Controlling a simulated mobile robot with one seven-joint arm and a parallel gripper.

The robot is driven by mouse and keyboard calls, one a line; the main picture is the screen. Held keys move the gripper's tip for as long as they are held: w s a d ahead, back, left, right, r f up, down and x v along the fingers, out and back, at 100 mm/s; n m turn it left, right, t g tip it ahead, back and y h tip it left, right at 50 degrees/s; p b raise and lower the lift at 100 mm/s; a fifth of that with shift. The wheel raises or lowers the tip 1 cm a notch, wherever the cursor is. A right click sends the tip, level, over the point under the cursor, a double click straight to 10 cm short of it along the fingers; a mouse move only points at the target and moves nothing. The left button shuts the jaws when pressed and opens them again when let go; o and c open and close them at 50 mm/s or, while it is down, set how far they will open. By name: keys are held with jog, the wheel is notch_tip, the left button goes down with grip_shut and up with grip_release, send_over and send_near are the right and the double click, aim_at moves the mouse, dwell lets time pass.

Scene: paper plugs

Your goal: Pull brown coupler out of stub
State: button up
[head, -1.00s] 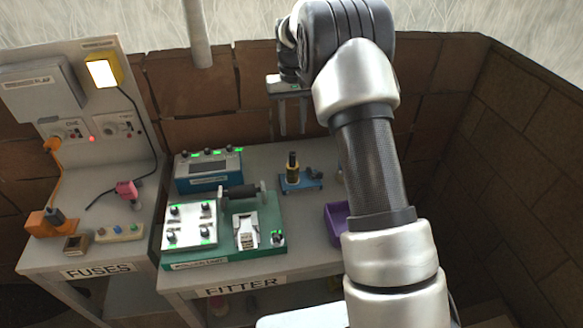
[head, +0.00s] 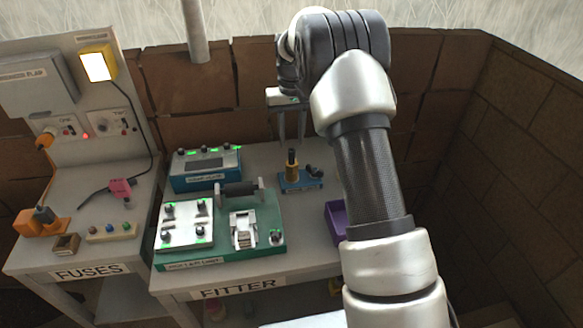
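A small upright piece with a tan-brown lower part and a dark top stands on a blue base (head: 302,186) on the FITTER table. The brown part (head: 291,170) looks like the coupler. I cannot clearly tell coupler from stub at this size. My gripper (head: 291,138) points down with its two fingers apart and nothing visible between them. In the picture its tips are just above the top of the upright piece. I cannot tell whether they are directly over it or behind it.
A blue box (head: 206,170) and a green board (head: 222,251) with fittings stand left of the blue base. A purple bin (head: 336,220) is at right, partly behind my arm. The FUSES table (head: 48,256) is at far left. A brown wall (head: 415,100) stands behind.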

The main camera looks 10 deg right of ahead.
aim_at(292, 150)
jog(key=shift+f+b, duration=0.85)
jog(key=shift+f, duration=1.1)
grip_shut()
